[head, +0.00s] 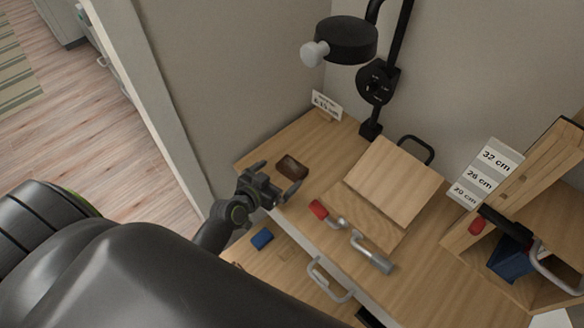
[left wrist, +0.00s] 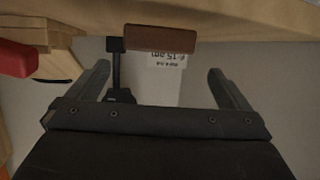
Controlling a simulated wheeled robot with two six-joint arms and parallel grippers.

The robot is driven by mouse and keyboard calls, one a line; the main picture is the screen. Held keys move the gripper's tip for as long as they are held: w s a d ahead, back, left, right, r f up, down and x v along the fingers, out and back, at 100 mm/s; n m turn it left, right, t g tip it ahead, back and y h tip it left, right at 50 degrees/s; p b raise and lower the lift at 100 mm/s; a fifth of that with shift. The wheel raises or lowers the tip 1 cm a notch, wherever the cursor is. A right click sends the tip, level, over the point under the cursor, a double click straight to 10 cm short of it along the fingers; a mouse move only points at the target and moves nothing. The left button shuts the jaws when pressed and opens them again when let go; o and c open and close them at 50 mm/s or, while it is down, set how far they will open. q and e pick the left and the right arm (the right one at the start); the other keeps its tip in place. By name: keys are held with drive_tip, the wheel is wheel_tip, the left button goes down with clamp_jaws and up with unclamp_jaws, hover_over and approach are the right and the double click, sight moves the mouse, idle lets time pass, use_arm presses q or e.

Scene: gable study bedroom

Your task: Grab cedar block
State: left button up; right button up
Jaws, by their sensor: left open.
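The cedar block (head: 292,167) is a small dark reddish-brown block lying on the wooden desk top near its left edge. In the left wrist view the block (left wrist: 161,38) shows as a brown bar beyond the fingertips, roughly centred between them. My left gripper (head: 275,180) is open and empty, at the desk's front-left edge, just short of the block. Its two fingers also show apart in the left wrist view (left wrist: 158,72). My right gripper is in neither view.
A red-handled clamp (head: 352,237) and a sloped wooden board (head: 394,180) lie right of the block. A black lamp (head: 347,40) hangs above the desk. A blue block (head: 262,239) sits lower, by the open drawer. A small sign (head: 326,105) stands behind.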

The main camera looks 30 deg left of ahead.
sight(291, 167)
use_arm(q)
drive_tip(key=shift+f+x, duration=0.2)
drive_tip(key=shift+x, duration=2.4)
drive_tip(key=shift+s+d, duration=0.1)
drive_tip(key=c, duration=0.9)
